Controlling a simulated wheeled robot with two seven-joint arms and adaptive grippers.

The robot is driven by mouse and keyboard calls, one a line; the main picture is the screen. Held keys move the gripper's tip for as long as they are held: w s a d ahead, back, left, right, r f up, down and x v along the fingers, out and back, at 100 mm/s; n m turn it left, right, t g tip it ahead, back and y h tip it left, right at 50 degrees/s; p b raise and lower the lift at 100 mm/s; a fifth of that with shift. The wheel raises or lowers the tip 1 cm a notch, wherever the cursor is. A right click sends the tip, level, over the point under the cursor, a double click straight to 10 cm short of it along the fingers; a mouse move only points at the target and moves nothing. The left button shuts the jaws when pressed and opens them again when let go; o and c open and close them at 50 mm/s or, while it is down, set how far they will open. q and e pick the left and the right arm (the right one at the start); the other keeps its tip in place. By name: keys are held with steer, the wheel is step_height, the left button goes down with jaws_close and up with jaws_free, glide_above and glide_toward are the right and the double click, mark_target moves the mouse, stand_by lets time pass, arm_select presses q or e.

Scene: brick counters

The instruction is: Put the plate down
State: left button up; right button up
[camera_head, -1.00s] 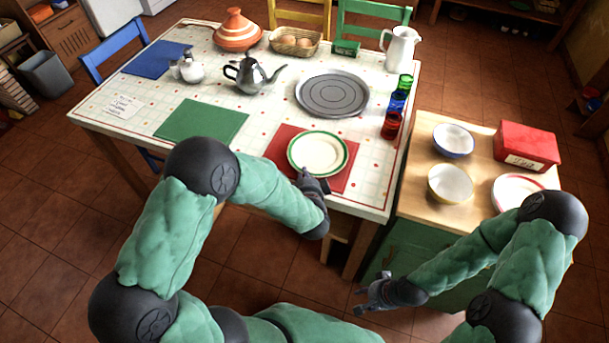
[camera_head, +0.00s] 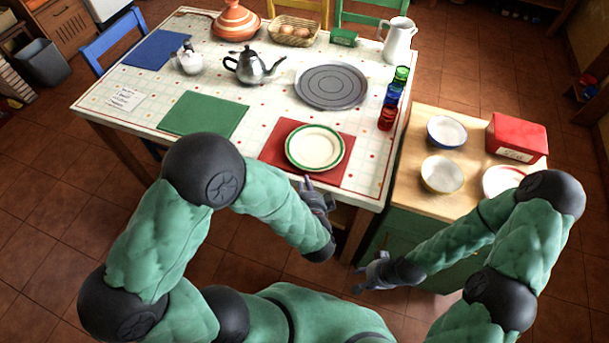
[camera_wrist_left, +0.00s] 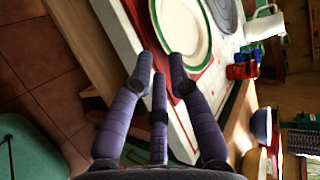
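The plate (camera_head: 315,147), white with a green rim, lies flat on the red placemat (camera_head: 278,148) at the table's near edge. It also shows at the top of the left wrist view (camera_wrist_left: 183,28), beyond my fingertips. My left gripper (camera_head: 308,186) is just off the table's near edge, apart from the plate. In the left wrist view its fingers (camera_wrist_left: 160,72) are spread with nothing between them. My right gripper (camera_head: 367,272) is low in front of the green cabinet, its fingers apart and empty, far from the plate.
The table (camera_head: 231,84) holds a green mat (camera_head: 204,114), a grey round tray (camera_head: 331,86), a teapot (camera_head: 251,66) and coloured glasses (camera_head: 387,117). A wooden counter (camera_head: 412,142) at right carries bowls (camera_head: 442,174), a red box (camera_head: 517,137) and another plate (camera_head: 501,179).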

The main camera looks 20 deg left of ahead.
arm_select(q)
steer(key=s+a+f+n+g, duration=0.3)
steer(key=s+a+f+g, duration=0.1)
steer(key=s+f+g, duration=0.7)
steer(key=s+d+f+n+g+h, duration=0.3)
steer(key=s+d+g+h, duration=0.1)
steer(key=s, duration=0.6)
steer(key=d+f+n+h, duration=0.2)
steer(key=d+n+h, duration=0.3)
steer(key=d+n, duration=0.15)
steer(key=w+a+f+n+t, duration=0.2)
steer(key=w+f+n+t, duration=0.1)
steer(key=w+f+n, duration=0.2)
steer(key=shift+w+a+t, duration=0.15)
steer(key=shift+w+t, duration=0.25)
steer(key=shift+w, duration=0.8)
